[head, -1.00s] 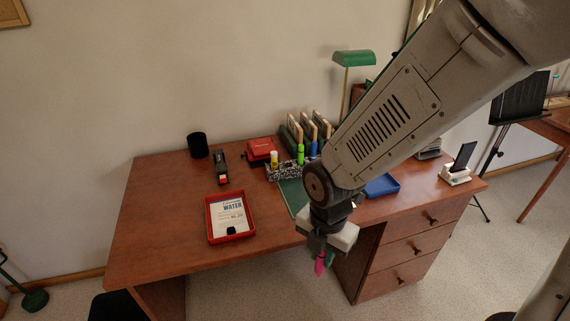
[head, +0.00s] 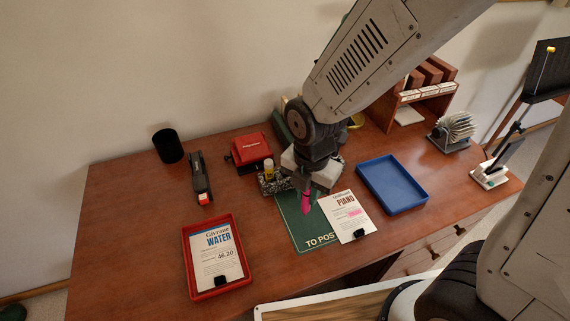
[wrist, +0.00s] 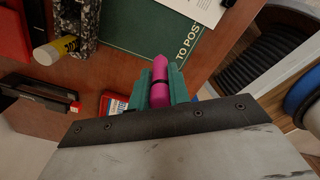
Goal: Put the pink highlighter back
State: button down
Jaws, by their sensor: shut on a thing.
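The pink highlighter (head: 306,204) hangs upright from my gripper (head: 305,184), above the green "TO POST" mat on the desk. In the wrist view the pink highlighter (wrist: 158,82) sits between the green fingers of my gripper (wrist: 160,88), which is shut on it. A black-and-white speckled holder (head: 270,187) stands just left of and behind my gripper, with a yellow highlighter (head: 268,168) upright in it. The holder also shows in the wrist view (wrist: 87,18), with the yellow highlighter (wrist: 58,46). My arm hides the holder's right part in the head view.
The green mat (head: 300,236) has a "PIANO" paper (head: 344,214) on its right. A blue tray (head: 393,184) is further right. A red tray (head: 240,282), a black stapler (head: 200,180), a red hole punch (head: 250,150) and a black cup (head: 167,146) are left.

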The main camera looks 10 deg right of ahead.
jog(key=shift+w+a+f, duration=0.35)
jog(key=shift+w+f, duration=0.45)
jog(key=shift+w, duration=1.65)
jog(key=shift+w+a+f, duration=0.4)
jog(key=shift+w+f, duration=0.45)
jog(key=shift+w, duration=1.65)
jog(key=shift+w+a+f, duration=0.35)
jog(key=shift+w+f, duration=0.45)
jog(key=shift+w, duration=1.65)
jog(key=shift+f, duration=0.2)
jog(key=c, duration=1.3)
grip_release()
jog(key=shift+r, duration=0.15)
notch_tip(320, 180, up, 12)
jog(key=shift+r, duration=0.1)
